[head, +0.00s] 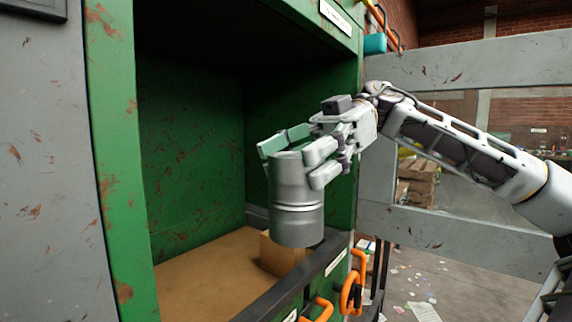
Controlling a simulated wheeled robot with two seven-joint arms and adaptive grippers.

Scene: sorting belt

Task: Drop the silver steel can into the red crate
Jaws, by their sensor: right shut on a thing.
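The silver steel can (296,210) hangs upright in my right gripper (297,158), which is shut on its upper part. The can is in front of the opening of a green cabinet and above its front sill. My right arm comes in from the right. My left gripper is not in the head view. No red crate shows in this view.
The green cabinet (120,160) has a brown floor (205,275) with a small cardboard-coloured box (282,256) on it, partly behind the can. Orange handles (352,290) stick out below the dark sill (300,282). Grey rails (470,60) stand at right.

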